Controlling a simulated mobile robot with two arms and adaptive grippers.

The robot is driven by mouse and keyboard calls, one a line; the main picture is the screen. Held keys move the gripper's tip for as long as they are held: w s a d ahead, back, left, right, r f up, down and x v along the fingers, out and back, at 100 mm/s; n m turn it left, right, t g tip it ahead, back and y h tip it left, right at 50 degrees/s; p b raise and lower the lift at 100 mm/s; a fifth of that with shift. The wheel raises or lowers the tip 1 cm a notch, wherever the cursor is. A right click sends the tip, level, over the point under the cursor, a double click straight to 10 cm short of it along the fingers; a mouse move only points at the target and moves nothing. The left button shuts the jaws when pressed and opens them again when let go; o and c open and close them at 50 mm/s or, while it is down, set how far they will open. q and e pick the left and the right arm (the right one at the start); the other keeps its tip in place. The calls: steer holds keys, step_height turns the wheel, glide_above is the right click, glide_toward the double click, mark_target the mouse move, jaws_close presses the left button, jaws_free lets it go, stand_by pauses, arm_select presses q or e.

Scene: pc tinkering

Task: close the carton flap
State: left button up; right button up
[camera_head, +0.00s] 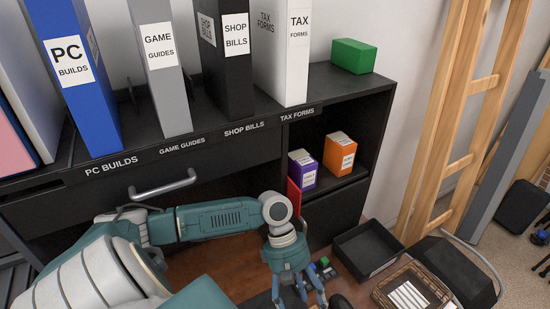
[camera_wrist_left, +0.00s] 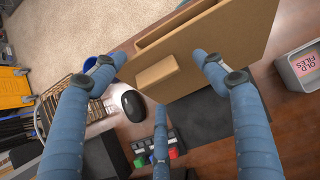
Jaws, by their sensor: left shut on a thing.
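The brown cardboard carton (camera_wrist_left: 222,48) shows in the left wrist view, tilted, with a long slot-like opening along its upper side and a small rounded cardboard tab (camera_wrist_left: 157,73) on its near face. My left gripper (camera_wrist_left: 160,85) has its blue fingers at the carton, two of them on either side of the tab. It is shut on the carton; exactly where the fingers touch is hard to tell. In the head view my left gripper (camera_head: 296,292) points down at the bottom edge, and the carton is out of frame. My right gripper is in neither view.
A dark mouse (camera_wrist_left: 133,105) and a small board with coloured parts (camera_wrist_left: 172,150) lie near the fingers. A grey OLD FILES bin (camera_wrist_left: 301,68) stands right of the carton. A black tray (camera_head: 368,248) and wicker basket (camera_head: 412,286) are on the desk. A shelf unit (camera_head: 330,92) stands behind.

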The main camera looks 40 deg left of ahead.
arm_select(q)
steer(key=shift+s+d+f+p, duration=0.1)
steer(key=shift+s+d+p, duration=0.1)
steer(key=shift+p, duration=0.25)
steer(key=shift+c, duration=0.3)
steer(key=shift+f, duration=0.15)
steer(key=shift+d, duration=0.1)
steer(key=shift+s+d+f+y, duration=0.1)
steer(key=shift+d+f+y, duration=0.15)
steer(key=shift+d, duration=0.25)
steer(key=shift+c, duration=0.3)
steer(key=shift+d, duration=0.15)
steer(key=shift+s+d+f+y, duration=0.15)
steer(key=shift+d+f+y, duration=0.1)
steer(key=shift+d, duration=0.15)
steer(key=shift+c, duration=0.2)
steer(key=shift+d, duration=0.1)
